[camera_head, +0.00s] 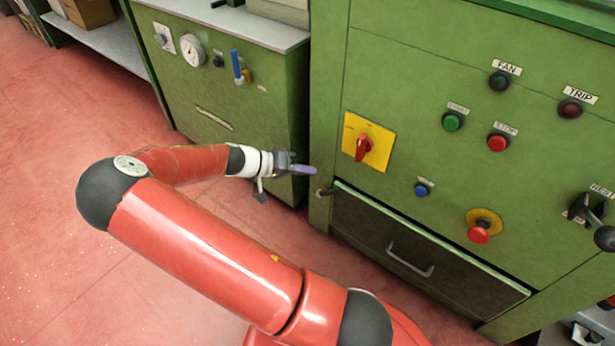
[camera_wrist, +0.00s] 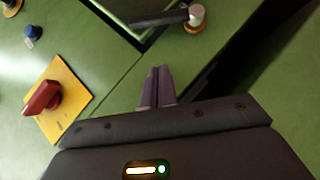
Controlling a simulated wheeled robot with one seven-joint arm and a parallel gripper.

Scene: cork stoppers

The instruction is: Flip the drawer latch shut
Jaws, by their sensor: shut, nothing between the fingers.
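The drawer (camera_head: 365,222) is a dark panel with a metal handle (camera_head: 410,262), low in the green cabinet; it looks closed or nearly so. The drawer latch (camera_head: 326,191) is a small dark lever by its upper left corner. In the wrist view the latch (camera_wrist: 158,19) is a dark bar beside a pale round pivot, and it overlaps the drawer's dark face (camera_wrist: 112,10). I cannot tell whether it bears on the drawer. My gripper (camera_head: 307,169) is shut and empty, just above and left of the latch. Its purple fingertips (camera_wrist: 160,70) are apart from the latch.
A yellow plate with a red rotary switch (camera_head: 366,143) is close to my gripper's right. A blue button (camera_head: 421,190) and a red emergency knob (camera_head: 478,233) are farther right. A lower green cabinet (camera_head: 235,100) stands behind my wrist. Red floor is open at left.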

